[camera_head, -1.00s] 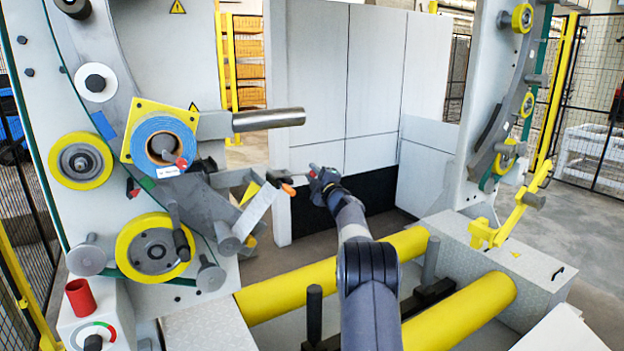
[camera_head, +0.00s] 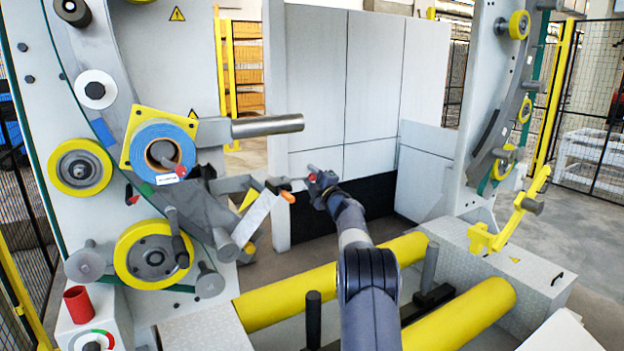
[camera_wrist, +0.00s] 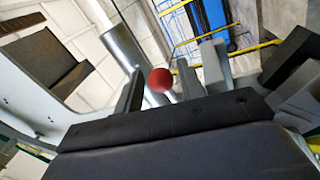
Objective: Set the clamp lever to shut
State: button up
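A round red knob (camera_wrist: 160,80) shows in the wrist view between the two fingers of my gripper (camera_wrist: 160,85), which stand apart. I cannot tell whether either finger touches it. In the head view my gripper (camera_head: 312,180) is at the middle, pointing left, and a small patch of red shows at it. Just left of it, a grey bar with an orange tip (camera_head: 288,197) sticks out beside a pale tilted plate (camera_head: 256,216) on the left machine frame. Which of these parts is the clamp lever, and its exact setting, is not clear.
A blue-wrapped coil (camera_head: 146,139) sits on a yellow plate at the left. A thick steel bar (camera_head: 268,126) juts right above the gripper. Yellow rollers (camera_head: 300,298) lie below my arm. A yellow bracket (camera_head: 508,225) stands at the right.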

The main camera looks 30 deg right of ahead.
jog(key=shift+o, duration=0.4)
jog(key=shift+f, duration=0.1)
jog(key=shift+s+d+f+b, duration=0.1)
jog(key=shift+s+f+b, duration=0.05)
jog(key=shift+s+b, duration=0.3)
jog(key=s+f+b, duration=0.1)
jog(key=s+b, duration=0.2)
jog(key=s, duration=0.6)
jog(key=shift+s+f+b, duration=0.3)
jog(key=shift+s+b, duration=0.05)
jog(key=shift+w, duration=0.1)
jog(key=w+p, duration=0.1)
jog(key=w, duration=0.1)
jog(key=w+r+p, duration=0.1)
jog(key=w, duration=0.2)
jog(key=w+p, duration=0.1)
jog(key=w, duration=0.2)
jog(key=shift+w+r+p, duration=0.1)
jog(key=shift+r+p, duration=0.2)
jog(key=shift+r, duration=0.1)
jog(key=shift+w+r+p, duration=0.1)
jog(key=shift+w+p, duration=0.4)
jog(key=shift+w, duration=0.6)
jog(key=shift+s, duration=0.1)
